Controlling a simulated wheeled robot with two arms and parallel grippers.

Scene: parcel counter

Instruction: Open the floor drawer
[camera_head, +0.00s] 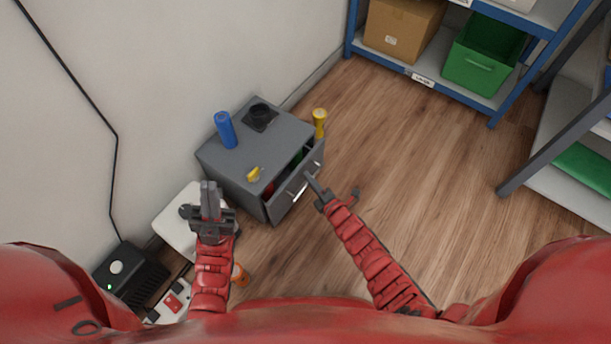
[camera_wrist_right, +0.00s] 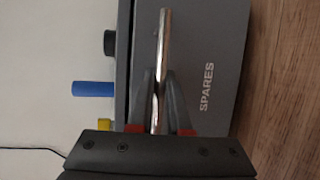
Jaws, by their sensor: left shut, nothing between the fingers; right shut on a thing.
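The grey floor drawer unit (camera_head: 223,166) stands on the floor against the wall. Its drawer front (camera_head: 312,166) is pulled out a little, and a gap shows red and green things inside. The drawer has a metal bar handle (camera_head: 299,192), and its front reads "SPARES" (camera_wrist_right: 207,87) in the right wrist view. My right gripper (camera_head: 309,178) is shut on the handle; the right wrist view shows the bar (camera_wrist_right: 164,45) between its fingers (camera_wrist_right: 160,88). My left gripper (camera_head: 209,188) is shut and empty, left of the unit in the picture.
On the unit's top are a blue cylinder (camera_head: 226,130), a dark round item (camera_head: 260,114) and a small yellow object (camera_head: 254,174). A yellow object (camera_head: 319,122) stands by its far right corner. Shelves (camera_head: 492,110) hold bins. Wooden floor (camera_head: 420,165) lies open in front.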

